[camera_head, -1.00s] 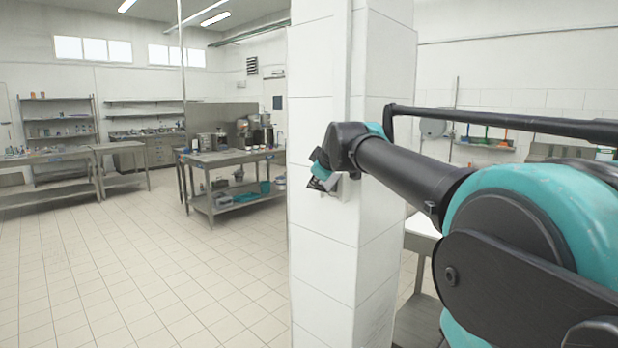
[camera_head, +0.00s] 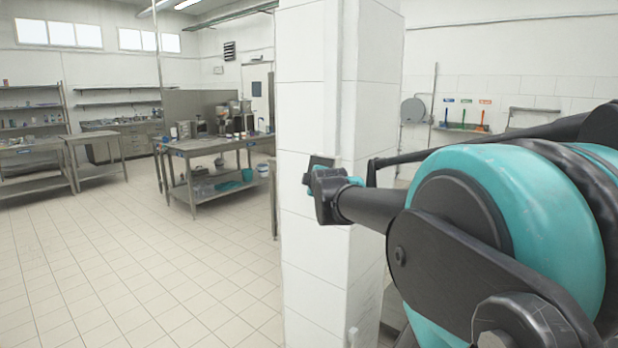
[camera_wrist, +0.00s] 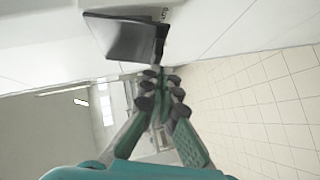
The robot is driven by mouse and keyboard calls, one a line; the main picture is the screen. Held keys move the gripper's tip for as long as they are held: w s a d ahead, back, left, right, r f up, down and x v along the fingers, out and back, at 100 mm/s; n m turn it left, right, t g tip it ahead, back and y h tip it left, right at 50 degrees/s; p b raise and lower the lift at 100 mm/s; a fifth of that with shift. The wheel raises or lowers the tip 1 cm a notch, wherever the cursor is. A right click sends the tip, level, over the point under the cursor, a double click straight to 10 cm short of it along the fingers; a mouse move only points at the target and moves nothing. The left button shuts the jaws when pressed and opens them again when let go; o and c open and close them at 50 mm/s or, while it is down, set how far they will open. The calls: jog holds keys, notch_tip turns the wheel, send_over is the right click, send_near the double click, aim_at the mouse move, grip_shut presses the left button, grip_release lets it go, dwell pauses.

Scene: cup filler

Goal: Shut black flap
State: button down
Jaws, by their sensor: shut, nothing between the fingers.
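The black flap (camera_wrist: 128,40) sticks out from the white pillar at the top of the wrist view, so it stands open. Some dark lettering shows on the white surface beside it. My gripper (camera_wrist: 160,85) is shut and empty. Its fingertips are close to the flap's lower right corner in the wrist view; I cannot tell whether they touch it. In the head view a small dark plate (camera_head: 320,162), likely the flap, shows at the pillar just above my wrist. My wrist hides the mount behind it, and the fingers are not clear there.
The white tiled pillar (camera_head: 315,100) stands just ahead and fills the middle of the head view. A steel table (camera_head: 215,145) with machines stands beyond it on the left. The tiled floor (camera_head: 140,260) is open at the left front.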

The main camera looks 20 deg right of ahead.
jog(key=shift+w+d+f+n+t, duration=0.25)
jog(key=shift+w+d+f, duration=0.05)
jog(key=shift+d+f, duration=0.15)
jog(key=shift+w+d+f+n+t, duration=0.25)
jog(key=shift+d+f, duration=0.15)
jog(key=shift+f, duration=0.05)
jog(key=shift+a, duration=0.1)
